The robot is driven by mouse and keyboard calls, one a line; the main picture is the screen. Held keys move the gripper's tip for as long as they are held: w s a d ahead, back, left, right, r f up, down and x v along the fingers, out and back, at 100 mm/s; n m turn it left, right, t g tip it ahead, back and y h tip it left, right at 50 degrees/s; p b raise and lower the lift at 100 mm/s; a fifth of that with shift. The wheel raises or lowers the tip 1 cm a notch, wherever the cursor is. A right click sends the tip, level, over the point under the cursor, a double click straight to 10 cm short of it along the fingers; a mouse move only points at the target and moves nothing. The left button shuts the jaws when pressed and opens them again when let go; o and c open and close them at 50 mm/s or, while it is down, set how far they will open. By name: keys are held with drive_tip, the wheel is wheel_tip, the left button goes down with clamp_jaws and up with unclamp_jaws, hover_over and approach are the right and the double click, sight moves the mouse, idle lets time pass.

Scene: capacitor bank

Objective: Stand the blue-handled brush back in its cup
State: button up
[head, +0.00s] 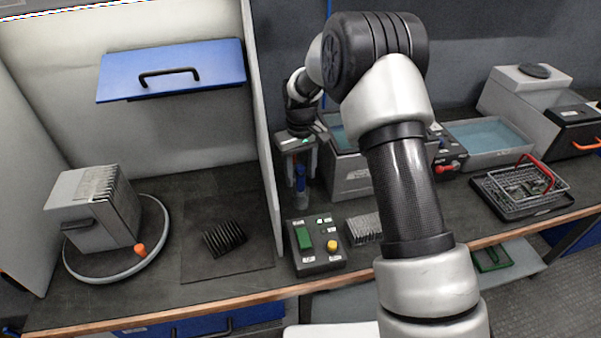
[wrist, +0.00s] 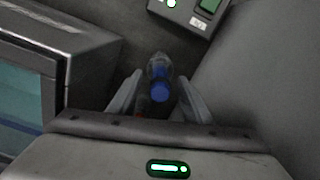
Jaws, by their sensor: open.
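A slim blue upright object (head: 300,178), which looks like the blue-handled brush, stands at the back of the bench beside the grey partition. Its round blue end (wrist: 160,91) shows in the wrist view, with a darker, greyish-blue part beyond it. I cannot tell whether that part is the cup, and no separate cup can be made out. My gripper (head: 300,160) points down over the blue object. In the wrist view my gripper (wrist: 160,83) is open, with one finger on each side of the blue end and visible gaps between.
The grey partition (head: 262,130) stands close on the left. A grey tank (head: 350,180) is close on the right. A control box (head: 316,245) with green and yellow buttons is in front, beside a finned metal block (head: 364,228). A black finned block (head: 224,238) lies left of the partition.

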wheel_tip(320, 180, up, 17)
drive_tip(key=p, duration=0.2)
drive_tip(key=shift+r, duration=0.2)
idle(0.7)
drive_tip(key=s+d+r+m+t+p, duration=0.1)
drive_tip(key=s+d+r+p, duration=0.25)
drive_tip(key=s+r, duration=0.5)
drive_tip(key=s+d+r+m+t+p, duration=0.15)
drive_tip(key=s+d+r+p, duration=0.35)
drive_tip(key=r, duration=0.6)
drive_tip(key=s+d+r+m+t+p, duration=0.1)
drive_tip(key=s, duration=0.8)
drive_tip(key=s+d+r+m+t+p, duration=0.1)
drive_tip(key=s+d+r+t+p, duration=0.1)
drive_tip(key=s, duration=0.7)
drive_tip(key=shift+s+d+r+m, duration=0.15)
drive_tip(key=shift+d+r+m, duration=0.1)
drive_tip(key=shift+m, duration=0.1)
